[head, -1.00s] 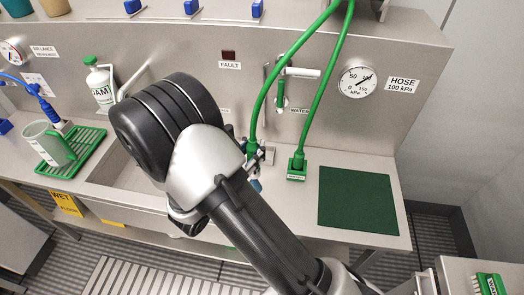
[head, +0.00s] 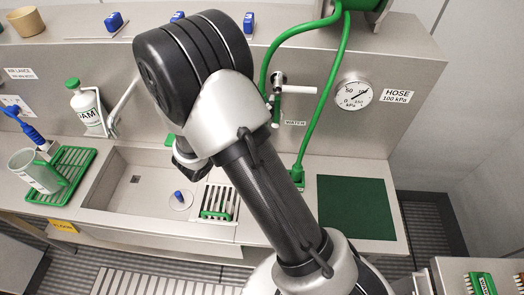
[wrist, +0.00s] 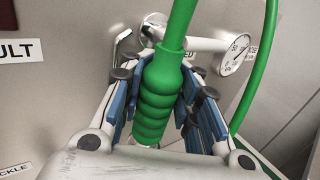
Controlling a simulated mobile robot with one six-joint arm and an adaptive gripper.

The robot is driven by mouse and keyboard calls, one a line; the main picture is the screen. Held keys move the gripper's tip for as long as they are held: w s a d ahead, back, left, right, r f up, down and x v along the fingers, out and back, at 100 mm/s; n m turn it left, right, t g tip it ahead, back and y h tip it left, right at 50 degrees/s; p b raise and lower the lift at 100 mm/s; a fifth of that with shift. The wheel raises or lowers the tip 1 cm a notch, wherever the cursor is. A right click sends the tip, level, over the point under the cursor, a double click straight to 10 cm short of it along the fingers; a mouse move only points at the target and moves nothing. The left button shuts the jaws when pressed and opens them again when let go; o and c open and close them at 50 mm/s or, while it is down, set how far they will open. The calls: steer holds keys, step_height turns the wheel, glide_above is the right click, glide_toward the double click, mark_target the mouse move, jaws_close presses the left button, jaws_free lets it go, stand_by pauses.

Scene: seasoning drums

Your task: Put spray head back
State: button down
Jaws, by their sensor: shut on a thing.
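In the wrist view my gripper (wrist: 166,82) has its blue-padded fingers on both sides of a green ribbed grip (wrist: 153,103), shut on it. The grip, which I take to be the spray head's, hangs from a green hose (wrist: 180,25). In the head view my arm hides the gripper and the grip. The green hose (head: 329,108) loops down from a reel at the top. One strand goes behind my arm; the other ends near a green fitting (head: 297,172) on the counter, partly hidden by my arm.
A sink (head: 115,202) lies left of my arm. A green mat (head: 356,207) lies bare at right. A mug (head: 38,170) and a foam bottle (head: 84,106) stand at left.

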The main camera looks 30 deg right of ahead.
step_height(320, 180, down, 19)
steer(key=b, duration=0.4)
steer(key=shift+b, duration=0.3)
steer(key=shift+f, duration=0.1)
steer(key=c, duration=1.2)
jaws_free()
